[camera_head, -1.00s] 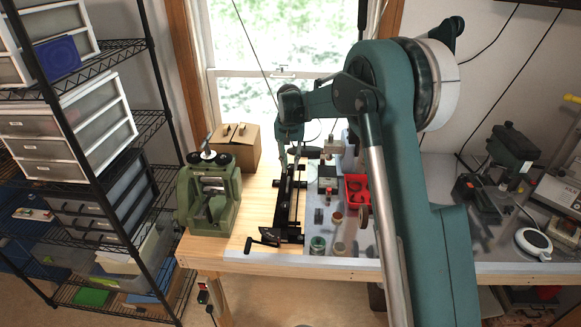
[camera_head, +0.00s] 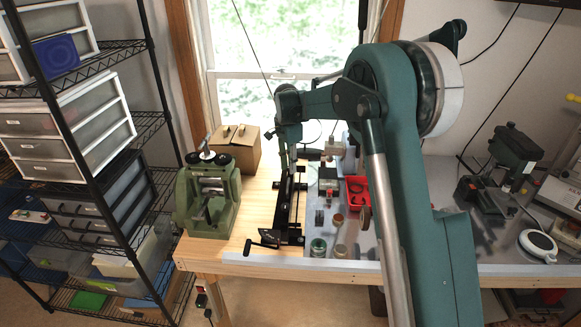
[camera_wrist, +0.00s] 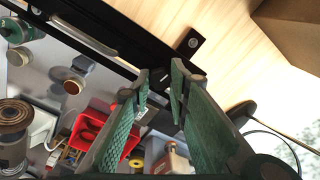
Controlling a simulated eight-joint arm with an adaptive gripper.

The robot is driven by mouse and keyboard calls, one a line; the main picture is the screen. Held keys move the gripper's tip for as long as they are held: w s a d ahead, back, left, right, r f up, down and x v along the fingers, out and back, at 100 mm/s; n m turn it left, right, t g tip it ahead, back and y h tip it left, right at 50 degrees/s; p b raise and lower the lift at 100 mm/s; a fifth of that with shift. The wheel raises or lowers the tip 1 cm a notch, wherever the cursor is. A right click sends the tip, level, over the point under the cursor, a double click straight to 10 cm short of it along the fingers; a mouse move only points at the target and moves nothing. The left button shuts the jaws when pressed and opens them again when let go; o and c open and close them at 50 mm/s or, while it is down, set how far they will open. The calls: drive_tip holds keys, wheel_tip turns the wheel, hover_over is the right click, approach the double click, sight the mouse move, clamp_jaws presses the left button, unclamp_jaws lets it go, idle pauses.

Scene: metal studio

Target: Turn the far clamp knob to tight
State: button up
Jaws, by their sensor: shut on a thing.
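A long black clamp frame (camera_head: 291,205) lies on the wooden bench, with a black lever at its near end. In the wrist view its dark bar (camera_wrist: 95,38) crosses the upper left. My gripper (camera_head: 290,168) is lowered at the far end of the frame. In the wrist view my gripper's two green pads (camera_wrist: 161,80) close around a small dark part at the frame's far end, apparently the far clamp knob. That knob is mostly hidden by the fingers, and I cannot tell its turn angle.
A green rolling mill (camera_head: 210,197) stands left of the clamp frame, with a cardboard box (camera_head: 234,149) behind it. A red bin (camera_head: 356,190) and several small jars stand to the right. The bench's wood (camera_head: 256,206) is bare between mill and frame.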

drive_tip(key=shift+m, duration=1.2)
drive_tip(key=o, duration=0.9)
drive_tip(key=shift+r, duration=0.1)
drive_tip(key=shift+s+a+r, duration=0.1)
drive_tip(key=shift+a+r, duration=0.1)
drive_tip(key=shift+r, duration=2.8)
drive_tip(key=shift+s+a+r, duration=0.1)
drive_tip(key=shift+a+r, duration=0.05)
drive_tip(key=shift+r, duration=2.8)
